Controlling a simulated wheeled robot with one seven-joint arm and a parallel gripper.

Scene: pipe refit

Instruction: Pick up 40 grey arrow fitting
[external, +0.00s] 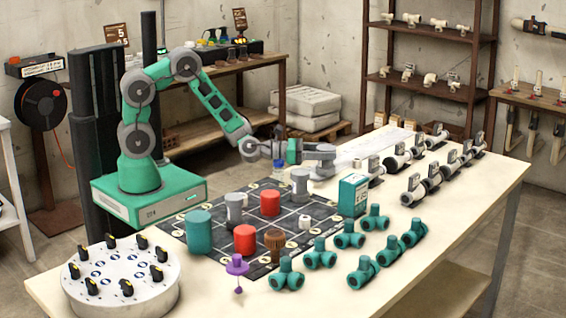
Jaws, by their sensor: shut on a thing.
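My gripper (325,159) is at the end of the arm, reaching right over the back middle of the table. It is shut on a small grey piece (323,171), which looks like the grey arrow fitting. Any arrow or number on it is too small to read. The fingers hide part of it, and I cannot tell whether it touches the table.
The dark mat (200,258) also bears red and teal cylinders and a brown piece. A teal box (353,195) stands right of it. Several teal tee fittings (320,252) line the front right; white and grey valves (413,189) line the far right. A round white stand (120,285) is front left.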

